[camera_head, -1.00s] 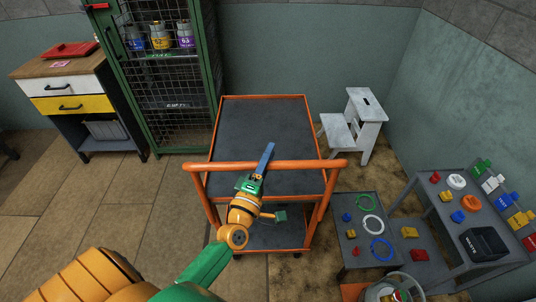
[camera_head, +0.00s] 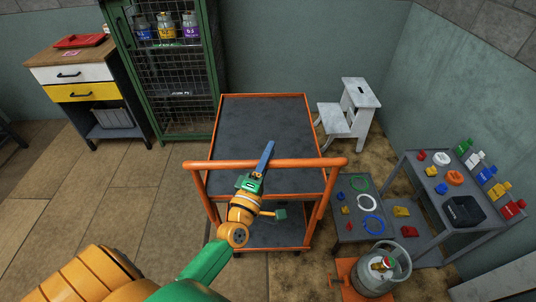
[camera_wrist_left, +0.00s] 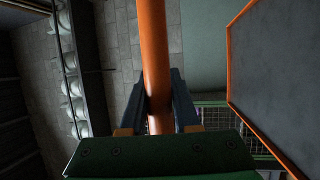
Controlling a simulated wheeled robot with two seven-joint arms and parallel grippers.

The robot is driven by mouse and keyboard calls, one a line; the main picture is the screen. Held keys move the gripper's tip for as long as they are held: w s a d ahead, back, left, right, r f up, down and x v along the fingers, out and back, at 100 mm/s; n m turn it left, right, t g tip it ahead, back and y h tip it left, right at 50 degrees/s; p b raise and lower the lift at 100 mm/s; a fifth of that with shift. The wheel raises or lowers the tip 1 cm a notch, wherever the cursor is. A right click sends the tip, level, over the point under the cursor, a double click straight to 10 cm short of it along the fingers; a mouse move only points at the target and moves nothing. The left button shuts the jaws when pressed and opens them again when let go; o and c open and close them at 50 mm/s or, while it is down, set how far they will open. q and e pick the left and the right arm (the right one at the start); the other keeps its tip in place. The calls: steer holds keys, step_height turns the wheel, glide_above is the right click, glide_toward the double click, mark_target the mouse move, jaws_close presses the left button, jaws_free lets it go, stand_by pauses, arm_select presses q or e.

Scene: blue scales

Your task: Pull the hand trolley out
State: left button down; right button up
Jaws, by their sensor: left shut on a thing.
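The hand trolley (camera_head: 262,130) has an orange frame, dark grey shelves and an orange push handle (camera_head: 300,163) on the side nearest me. My left gripper (camera_head: 264,163) is at the handle, a little left of its middle. In the left wrist view the orange handle bar (camera_wrist_left: 154,60) runs between the two dark fingers of the left gripper (camera_wrist_left: 160,105), which is shut on it. The trolley's top shelf is empty. My arm hides part of the lower shelf (camera_head: 270,234). My right gripper is not in view.
A green mesh cabinet (camera_head: 213,60) stands behind left of the trolley. A white step stool (camera_head: 350,120) stands behind right. A grey bench (camera_head: 420,250) with small items and a gas cylinder (camera_head: 375,272) are at right. The floor at left is clear (camera_head: 110,200).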

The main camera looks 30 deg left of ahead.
arm_select(q)
steer(key=c, duration=0.7)
jaws_free()
steer(key=shift+w, duration=0.1)
steer(key=shift+o, duration=0.2)
steer(key=b+v, duration=0.1)
steer(key=v, duration=0.6)
steer(key=shift+b, duration=0.35)
